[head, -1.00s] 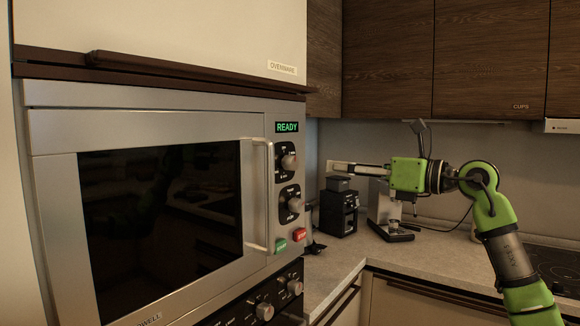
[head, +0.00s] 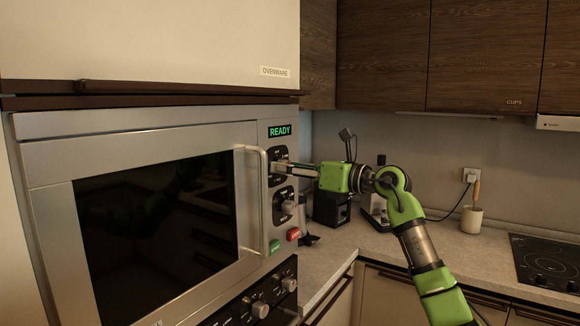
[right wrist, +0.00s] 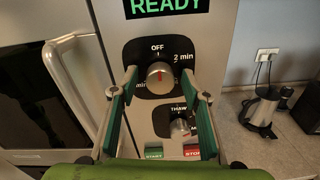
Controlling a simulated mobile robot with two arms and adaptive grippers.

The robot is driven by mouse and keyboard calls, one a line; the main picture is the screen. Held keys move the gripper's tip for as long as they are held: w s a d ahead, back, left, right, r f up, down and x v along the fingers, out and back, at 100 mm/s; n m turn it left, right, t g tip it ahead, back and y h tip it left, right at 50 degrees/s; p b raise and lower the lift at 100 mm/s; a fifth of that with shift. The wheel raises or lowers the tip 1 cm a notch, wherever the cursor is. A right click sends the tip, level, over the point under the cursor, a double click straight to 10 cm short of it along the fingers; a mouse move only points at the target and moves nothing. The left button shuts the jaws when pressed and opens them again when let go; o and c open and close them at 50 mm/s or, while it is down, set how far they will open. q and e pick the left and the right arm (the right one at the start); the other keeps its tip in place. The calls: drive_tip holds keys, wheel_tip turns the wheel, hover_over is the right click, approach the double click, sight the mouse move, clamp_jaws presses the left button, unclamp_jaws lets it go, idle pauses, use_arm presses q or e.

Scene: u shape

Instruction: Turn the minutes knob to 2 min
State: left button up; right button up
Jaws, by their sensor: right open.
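The minutes knob (right wrist: 160,74) is a round silver knob on a black plate of the microwave panel (head: 266,222). In the right wrist view its red mark points up, toward OFF; "2 min" is printed at its upper right. My right gripper (head: 277,170) is open at the panel, and its fingers partly hide this upper knob in the head view. In the right wrist view the green-padded fingers (right wrist: 158,80) stand left and right of the knob, with gaps on both sides; contact is not visible. My left gripper is not in view.
A lower knob (right wrist: 180,128) marked THAW sits just below. The green START button (head: 275,246), red STOP button (head: 293,234) and vertical door handle (head: 256,200) are close by. The display (head: 280,131) reads READY.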

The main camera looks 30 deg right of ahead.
drive_tip(key=c, duration=1.1)
drive_tip(key=shift+r, duration=0.1)
drive_tip(key=shift+m+p, duration=3.8)
drive_tip(key=shift+m, duration=2)
drive_tip(key=shift+d, duration=0.1)
